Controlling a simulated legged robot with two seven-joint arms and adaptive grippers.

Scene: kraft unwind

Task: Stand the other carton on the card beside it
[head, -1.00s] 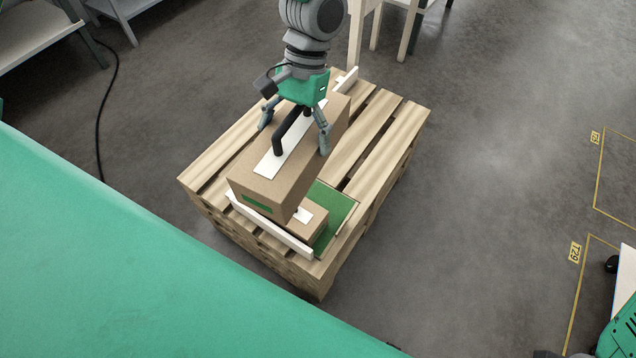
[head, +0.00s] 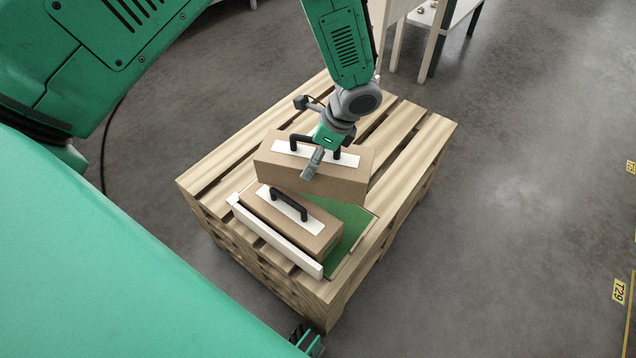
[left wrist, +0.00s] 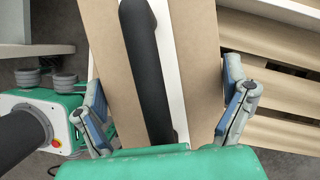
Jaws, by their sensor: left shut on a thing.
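My left gripper (head: 318,158) is shut across the long sides of a brown carton (head: 335,182) with a white top strip and black handle. This carton appears raised over the pallet, behind the other carton, and turned relative to it. In the left wrist view the fingers (left wrist: 165,105) flank the carton (left wrist: 200,50), and its handle (left wrist: 148,70) runs between them. The second carton (head: 270,220) stands at the front on the green card (head: 352,225), handle up. Part of the card is bare to its right; the held carton hides its back. My right gripper is not identifiable.
The cartons are over a slatted wooden pallet (head: 415,135). A low white rail (head: 275,243) runs along the front left beside the standing carton. Bare slats lie behind and to the right. A pale-legged table (head: 390,45) stands beyond the pallet.

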